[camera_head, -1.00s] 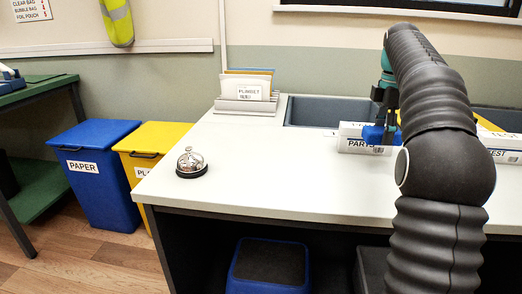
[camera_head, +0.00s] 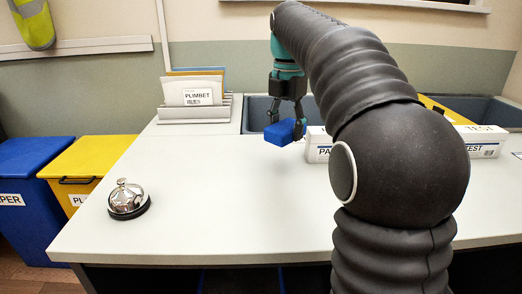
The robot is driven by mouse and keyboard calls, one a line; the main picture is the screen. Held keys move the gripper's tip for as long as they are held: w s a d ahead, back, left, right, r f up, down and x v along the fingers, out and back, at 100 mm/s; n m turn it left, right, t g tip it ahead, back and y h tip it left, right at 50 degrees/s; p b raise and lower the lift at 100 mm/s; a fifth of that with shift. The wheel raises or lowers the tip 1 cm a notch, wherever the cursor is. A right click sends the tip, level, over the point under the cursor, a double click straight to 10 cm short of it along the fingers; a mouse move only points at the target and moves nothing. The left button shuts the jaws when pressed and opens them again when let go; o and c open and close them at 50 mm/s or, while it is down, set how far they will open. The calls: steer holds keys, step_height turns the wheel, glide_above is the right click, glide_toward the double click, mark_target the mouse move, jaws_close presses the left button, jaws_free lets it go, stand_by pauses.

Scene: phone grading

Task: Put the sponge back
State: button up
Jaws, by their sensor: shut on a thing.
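My gripper (camera_head: 286,114) points down over the back of the white counter. It is shut on a blue block (camera_head: 279,133), which I take to be the sponge. The block is held in front of a grey sunken bin (camera_head: 256,112) and looks raised above the counter top. A white box labelled PARTS (camera_head: 317,146) stands just to the right of the block, partly hidden by my arm. No holder marked for the sponge can be made out.
A silver bell (camera_head: 129,199) stands at the counter's front left. A grey rack (camera_head: 195,109) with envelopes stands at the back left. A white TEST box (camera_head: 483,141) is at the right. The counter (camera_head: 220,200) between bell and arm is clear. Blue (camera_head: 30,195) and yellow (camera_head: 88,165) bins stand left.

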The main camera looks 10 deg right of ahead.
glide_above(262, 160)
step_height(262, 160, down, 4)
steer(key=shift+w+f, duration=0.15)
steer(key=shift+f, duration=0.05)
steer(key=shift+f+b, duration=0.4)
steer(key=shift+f, duration=1.55)
steer(key=shift+f, duration=0.2)
steer(key=o, duration=1.2)
steer(key=shift+r+p, duration=1.1)
steer(key=shift+r, duration=5.1)
